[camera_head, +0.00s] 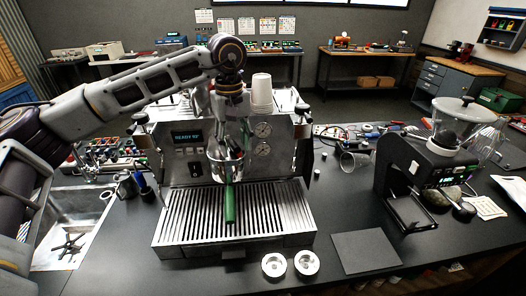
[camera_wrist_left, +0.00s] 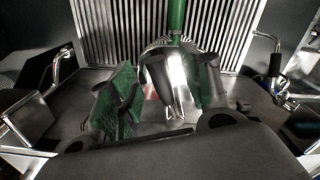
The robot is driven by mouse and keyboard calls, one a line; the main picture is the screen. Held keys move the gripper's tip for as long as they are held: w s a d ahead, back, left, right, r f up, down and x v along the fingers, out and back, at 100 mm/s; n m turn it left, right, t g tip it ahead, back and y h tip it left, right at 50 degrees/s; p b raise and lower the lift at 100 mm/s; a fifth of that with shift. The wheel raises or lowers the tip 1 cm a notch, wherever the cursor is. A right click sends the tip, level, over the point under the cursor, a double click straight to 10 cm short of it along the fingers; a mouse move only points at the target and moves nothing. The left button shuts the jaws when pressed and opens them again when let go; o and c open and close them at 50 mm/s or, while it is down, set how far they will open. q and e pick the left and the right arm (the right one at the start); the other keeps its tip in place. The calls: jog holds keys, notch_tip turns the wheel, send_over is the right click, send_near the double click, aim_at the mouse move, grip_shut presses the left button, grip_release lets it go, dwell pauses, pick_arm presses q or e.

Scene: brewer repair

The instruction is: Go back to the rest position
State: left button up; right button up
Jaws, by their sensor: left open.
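The espresso machine (camera_head: 180,165) stands on the dark counter, its display lit. A portafilter with a green handle (camera_head: 231,203) sits at the front of the machine, the handle pointing toward me above the slatted drip tray (camera_head: 177,222). My left gripper (camera_head: 228,153) is directly in front of the machine, over the metal part of the portafilter. In the left wrist view its green-padded fingers (camera_wrist_left: 163,98) are spread on either side of shiny metal, with the green handle (camera_wrist_left: 176,17) beyond. Whether the fingers touch the metal I cannot tell. My right gripper is not seen.
White cups (camera_head: 262,90) are stacked on the machine. Two small metal baskets (camera_head: 290,264) and a dark mat (camera_head: 366,252) lie on the front counter. A black grinder (camera_head: 425,165) stands at right, a sink (camera_head: 72,235) at left. Clutter lies beside the machine.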

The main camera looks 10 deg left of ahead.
pick_arm(q)
jog(key=c, duration=0.5)
jog(key=shift+s+a+m, duration=0.3)
jog(key=shift+a+m, duration=0.1)
jog(key=shift+m, duration=0.4)
